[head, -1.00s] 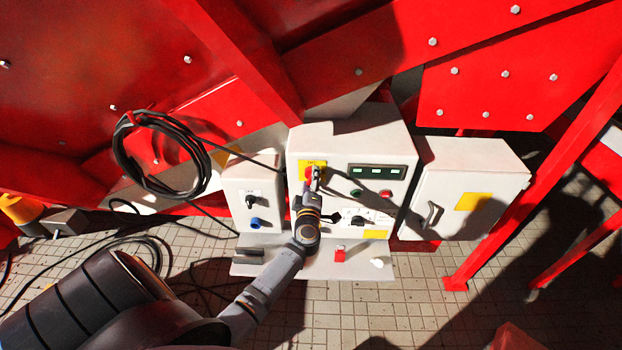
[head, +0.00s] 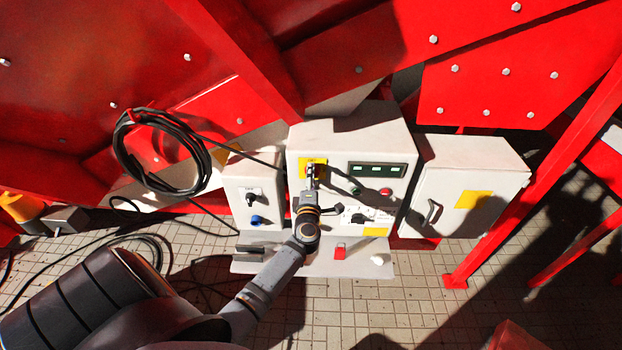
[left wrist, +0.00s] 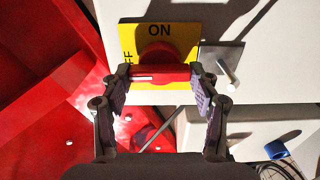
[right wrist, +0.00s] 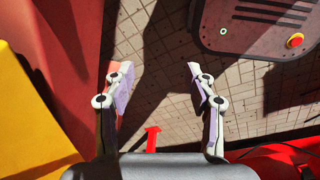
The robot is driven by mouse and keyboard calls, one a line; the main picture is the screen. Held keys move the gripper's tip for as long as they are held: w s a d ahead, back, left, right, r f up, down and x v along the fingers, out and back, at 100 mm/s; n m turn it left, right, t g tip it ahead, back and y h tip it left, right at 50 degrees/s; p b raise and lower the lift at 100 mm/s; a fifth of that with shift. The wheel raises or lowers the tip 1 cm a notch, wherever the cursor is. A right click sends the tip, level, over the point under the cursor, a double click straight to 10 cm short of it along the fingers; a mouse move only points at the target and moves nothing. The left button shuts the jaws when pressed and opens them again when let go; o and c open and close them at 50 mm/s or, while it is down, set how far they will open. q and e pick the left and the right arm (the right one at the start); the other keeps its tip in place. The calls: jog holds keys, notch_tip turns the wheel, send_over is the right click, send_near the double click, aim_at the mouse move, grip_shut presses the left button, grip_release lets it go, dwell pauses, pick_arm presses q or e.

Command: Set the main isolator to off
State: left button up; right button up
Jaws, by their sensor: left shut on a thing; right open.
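The main isolator is a red rotary knob (left wrist: 160,70) on a yellow plate (left wrist: 183,38) marked ON at the top and OFF at the left side. Its red handle bar lies level in the left wrist view, with a pale line on its left half. My left gripper (left wrist: 160,78) is shut on the bar, one finger at each end. In the head view my left gripper (head: 311,178) covers most of the knob, below the plate's upper edge (head: 312,160). My right gripper (right wrist: 160,85) is open and empty above the tiled floor.
The white cabinet (head: 335,140) also carries a display, buttons and another switch. Smaller boxes stand left (head: 240,172) and right (head: 475,160). A ledge (head: 300,268) holds small parts. A black cable coil (head: 200,160) hangs left. A red beam (head: 530,150) stands right.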

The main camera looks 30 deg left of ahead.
pick_arm(q)
jog(key=o, duration=1.1)
jog(key=shift+o, duration=0.2)
